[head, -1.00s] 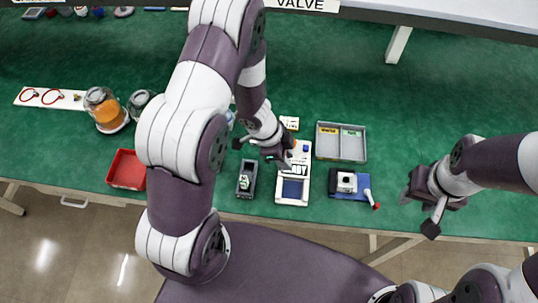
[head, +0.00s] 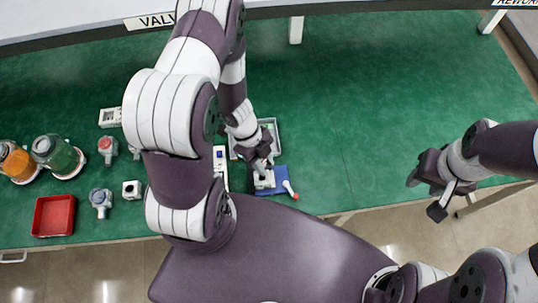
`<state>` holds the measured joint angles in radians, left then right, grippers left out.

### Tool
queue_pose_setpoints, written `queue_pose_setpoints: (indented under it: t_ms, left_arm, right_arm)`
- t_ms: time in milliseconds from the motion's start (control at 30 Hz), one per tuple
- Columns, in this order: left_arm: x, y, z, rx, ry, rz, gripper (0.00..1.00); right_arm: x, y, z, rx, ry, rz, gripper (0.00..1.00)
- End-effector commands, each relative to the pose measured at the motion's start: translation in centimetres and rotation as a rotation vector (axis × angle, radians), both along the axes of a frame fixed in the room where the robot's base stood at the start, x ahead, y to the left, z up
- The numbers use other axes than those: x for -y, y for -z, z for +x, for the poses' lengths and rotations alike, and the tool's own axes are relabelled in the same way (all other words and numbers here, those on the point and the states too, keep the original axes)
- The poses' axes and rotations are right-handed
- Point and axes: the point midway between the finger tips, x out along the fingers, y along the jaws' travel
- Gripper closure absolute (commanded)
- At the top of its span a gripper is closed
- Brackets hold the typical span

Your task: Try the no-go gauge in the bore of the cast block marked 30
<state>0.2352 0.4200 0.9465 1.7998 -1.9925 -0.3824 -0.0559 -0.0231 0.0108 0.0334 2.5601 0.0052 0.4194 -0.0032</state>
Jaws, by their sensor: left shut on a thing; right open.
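A pale cast block (head: 264,181) with a dark bore sits on a blue fixture (head: 281,177) near the table's front edge. No marking on it is readable. My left gripper (head: 261,169) is directly over the block, shut and pointing down. The no-go gauge in its fingers is hidden by the gripper, so I cannot tell whether it enters the bore. My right gripper (head: 440,196) is open and empty, off to the right by the table's front edge.
A white lever with a red tip (head: 291,190) stands right of the block. A grey tray (head: 277,131) lies behind my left gripper. A red tray (head: 54,216), jars (head: 57,153) and pump parts (head: 101,199) are at left. The table's right half is clear.

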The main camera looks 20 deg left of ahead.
Motion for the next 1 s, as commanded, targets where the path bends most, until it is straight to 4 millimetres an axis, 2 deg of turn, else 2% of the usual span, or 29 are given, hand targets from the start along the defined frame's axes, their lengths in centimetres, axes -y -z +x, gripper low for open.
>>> queue_pose_setpoints:
  t_ms: [267, 600, 800, 1000]
  left_arm:
    - [0.0, -0.3, 0.0, 0.000, -0.001, 0.000, 1.00]
    - [0.0, 3.9, 0.0, 0.000, -0.002, 0.000, 1.00]
    - [0.0, 4.9, 0.1, 0.002, -0.004, 0.001, 1.00]
    - [0.0, 5.0, 0.1, 0.001, -0.003, 0.001, 1.00]
  right_arm:
    - [0.0, -0.6, 0.0, 0.000, 0.000, 0.000, 0.57]
    - [0.0, 2.5, 0.0, 0.000, 0.000, 0.000, 0.57]
    - [0.0, 3.2, 0.0, 0.000, 0.000, 0.000, 0.57]
    - [0.0, 3.2, 0.0, 0.000, 0.000, 0.000, 0.57]
